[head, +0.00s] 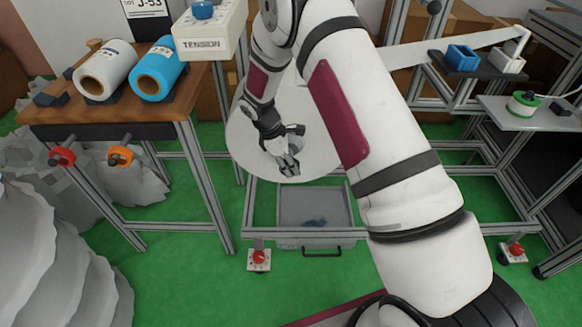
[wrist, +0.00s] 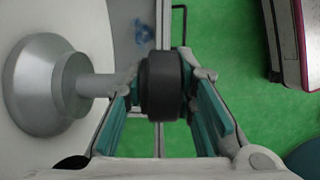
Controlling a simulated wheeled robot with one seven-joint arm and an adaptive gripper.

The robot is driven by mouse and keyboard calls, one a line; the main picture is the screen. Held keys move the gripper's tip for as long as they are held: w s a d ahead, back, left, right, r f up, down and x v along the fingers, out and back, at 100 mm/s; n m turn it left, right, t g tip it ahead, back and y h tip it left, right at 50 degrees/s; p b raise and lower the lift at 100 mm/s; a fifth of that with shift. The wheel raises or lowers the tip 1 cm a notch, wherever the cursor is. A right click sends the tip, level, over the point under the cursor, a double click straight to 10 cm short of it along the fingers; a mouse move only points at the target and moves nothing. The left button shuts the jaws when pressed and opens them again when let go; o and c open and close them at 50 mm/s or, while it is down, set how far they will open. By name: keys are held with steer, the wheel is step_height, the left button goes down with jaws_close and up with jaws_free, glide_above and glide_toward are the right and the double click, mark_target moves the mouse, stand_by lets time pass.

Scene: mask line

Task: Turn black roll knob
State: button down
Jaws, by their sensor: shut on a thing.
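The black roll knob (wrist: 161,86) is a short dark cylinder on a grey shaft in the wrist view. The shaft runs left into a round grey hub (wrist: 40,85) on the face of the large white roll (wrist: 60,20). My gripper (wrist: 164,92) has its teal-sided fingers on both sides of the knob and is shut on it. In the head view my gripper (head: 289,164) is in front of the white roll (head: 244,143); the knob is hard to make out there among the dark gripper parts.
A grey tray (head: 340,206) with a blue scrap is below the roll. A wooden table (head: 95,112) with a white and a blue roll stands at left, with red and orange knobs (head: 120,155) under it. A white TENSION box (head: 210,32) is close by. Red-button boxes (head: 259,259) sit low in front.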

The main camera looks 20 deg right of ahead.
steer(key=h+b, duration=0.1)
steer(key=g+h+b, duration=0.1)
steer(key=h, duration=0.1)
steer(key=h+b, duration=0.1)
steer(key=h, duration=0.1)
steer(key=shift+s+a+f+g, duration=0.2)
steer(key=shift+a+f+g, duration=0.1)
steer(key=shift+g, duration=0.1)
steer(key=shift+r+g+h+b, duration=0.15)
steer(key=shift+g+h+b, duration=0.25)
steer(key=shift+h+b, duration=0.75)
steer(key=shift+s+h, duration=0.1)
steer(key=shift+h, duration=0.25)
steer(key=c, duration=1.4)
jaws_free()
steer(key=shift+r, duration=0.1)
steer(key=shift+w+r+p, duration=0.15)
steer(key=shift+w+p, duration=0.05)
steer(key=shift+p, duration=0.15)
